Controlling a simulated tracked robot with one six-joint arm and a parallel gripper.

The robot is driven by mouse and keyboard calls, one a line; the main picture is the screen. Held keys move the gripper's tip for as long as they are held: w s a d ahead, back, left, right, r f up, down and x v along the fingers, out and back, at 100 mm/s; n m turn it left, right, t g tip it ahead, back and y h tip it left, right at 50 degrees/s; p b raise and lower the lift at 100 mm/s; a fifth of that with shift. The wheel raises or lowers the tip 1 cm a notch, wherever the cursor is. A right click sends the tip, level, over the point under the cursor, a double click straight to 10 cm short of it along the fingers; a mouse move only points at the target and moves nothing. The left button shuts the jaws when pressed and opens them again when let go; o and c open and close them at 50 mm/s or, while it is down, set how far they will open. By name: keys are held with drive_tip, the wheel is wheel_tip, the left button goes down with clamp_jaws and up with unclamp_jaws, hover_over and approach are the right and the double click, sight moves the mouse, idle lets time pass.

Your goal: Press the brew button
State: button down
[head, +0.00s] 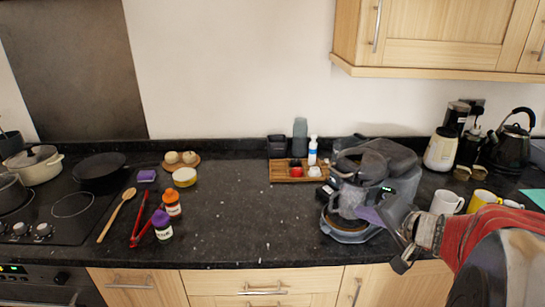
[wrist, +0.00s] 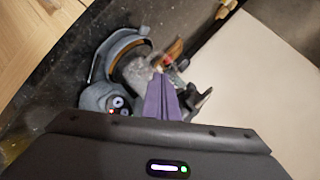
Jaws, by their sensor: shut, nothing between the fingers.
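A dark grey coffee machine (head: 372,163) stands on the black granite counter at right of centre in the head view. Its lit green display (head: 388,189) faces the front. In the wrist view the machine (wrist: 95,97) shows its round lit buttons (wrist: 118,103), left of my fingers. My gripper (head: 365,213), with purple fingers, is in front of the machine's lower right front; it also shows in the wrist view (wrist: 158,80). It is shut and empty. I cannot tell whether the fingertips touch the machine, nor which button is the brew button. My gripper hides part of the machine's front.
A wooden tray (head: 283,178) with small containers stands left of the machine. A white mug (head: 446,202) and a yellow mug (head: 484,199) stand at right, near my arm. A black kettle (head: 511,143) is behind them. The counter's middle (head: 245,215) is mostly clear.

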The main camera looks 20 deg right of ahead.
drive_tip(key=d, duration=0.2)
drive_tip(key=d+m+h, duration=0.1)
drive_tip(key=shift+s+d, duration=0.35)
drive_tip(key=shift+w+d+f, duration=0.1)
drive_tip(key=w+d+f, duration=0.4)
drive_tip(key=d, duration=0.2)
drive_tip(key=shift+w, duration=0.15)
idle(0.3)
drive_tip(key=shift+f, duration=0.15)
idle(1.8)
drive_tip(key=shift+w+d+f, duration=0.1)
drive_tip(key=shift+w+d, duration=0.15)
drive_tip(key=shift+d, duration=0.05)
drive_tip(key=shift+w+d+f, duration=0.15)
drive_tip(key=shift+d, duration=0.1)
idle(1.0)
drive_tip(key=shift+a, duration=0.1)
drive_tip(key=shift+s+a+r, duration=0.35)
drive_tip(key=shift+s+a, duration=0.05)
drive_tip(key=shift+a, duration=0.1)
